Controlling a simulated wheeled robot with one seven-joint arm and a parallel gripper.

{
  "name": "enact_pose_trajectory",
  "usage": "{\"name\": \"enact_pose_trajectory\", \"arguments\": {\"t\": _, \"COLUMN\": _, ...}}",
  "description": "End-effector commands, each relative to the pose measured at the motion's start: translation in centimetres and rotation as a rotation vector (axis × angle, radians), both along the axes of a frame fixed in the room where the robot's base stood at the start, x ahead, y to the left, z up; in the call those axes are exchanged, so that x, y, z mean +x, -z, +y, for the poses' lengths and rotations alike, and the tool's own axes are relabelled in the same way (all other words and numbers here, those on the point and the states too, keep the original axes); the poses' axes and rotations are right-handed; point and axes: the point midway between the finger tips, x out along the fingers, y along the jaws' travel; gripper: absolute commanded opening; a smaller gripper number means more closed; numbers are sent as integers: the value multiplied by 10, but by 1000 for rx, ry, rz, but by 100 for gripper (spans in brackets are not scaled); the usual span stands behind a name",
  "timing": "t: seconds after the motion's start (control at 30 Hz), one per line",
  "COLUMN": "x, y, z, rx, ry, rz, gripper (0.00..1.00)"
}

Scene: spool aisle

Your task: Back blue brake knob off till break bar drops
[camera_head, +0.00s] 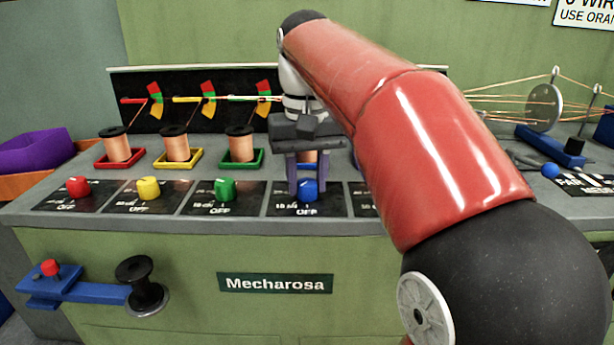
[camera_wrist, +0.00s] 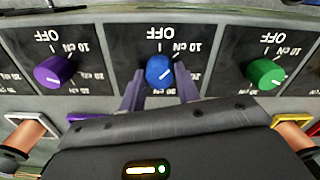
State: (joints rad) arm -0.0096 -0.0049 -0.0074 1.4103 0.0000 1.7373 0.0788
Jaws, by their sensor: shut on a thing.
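The blue brake knob (camera_head: 308,189) sits on its black dial plate (camera_head: 290,207) at the front of the bench. It also shows in the wrist view (camera_wrist: 159,72), with a white pointer line on its face and OFF and 10 cN marks on the plate. My gripper (camera_head: 307,187) reaches down over the knob, and its purple fingers are shut on the knob's sides. The wrist view shows the fingers (camera_wrist: 160,90) on either side of it. The blue station's spool and break bar are mostly hidden behind my gripper and arm.
Red (camera_head: 78,187), yellow (camera_head: 148,188) and green (camera_head: 225,188) knobs stand left of the blue one. A purple knob (camera_wrist: 53,71) neighbours it in the wrist view. Copper spools (camera_head: 175,145) in coloured trays stand behind. A blue clamp fixture (camera_head: 70,287) juts from the bench front.

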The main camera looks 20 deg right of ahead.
Motion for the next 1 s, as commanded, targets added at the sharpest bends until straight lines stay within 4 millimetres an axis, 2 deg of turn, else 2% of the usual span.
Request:
{"name": "enact_pose_trajectory", "arguments": {"t": 0.17, "x": 1, "y": -1, "z": 0, "rx": 1, "ry": 0, "rz": -6, "gripper": 9}}
{"name": "enact_pose_trajectory", "arguments": {"t": 0.2, "x": 1, "y": -1, "z": 0, "rx": 1, "ry": 1, "rz": -6, "gripper": 35}}
{"name": "enact_pose_trajectory", "arguments": {"t": 0.37, "x": 0, "y": -1, "z": 0, "rx": 0, "ry": 1, "rz": -4, "gripper": 54}}
{"name": "enact_pose_trajectory", "arguments": {"t": 0.7, "x": 1, "y": -5, "z": 0, "rx": 0, "ry": 1, "rz": -3, "gripper": 54}}
{"name": "enact_pose_trajectory", "arguments": {"t": 1.0, "x": 1, "y": -50, "z": 0, "rx": 0, "ry": 1, "rz": -6, "gripper": 54}}
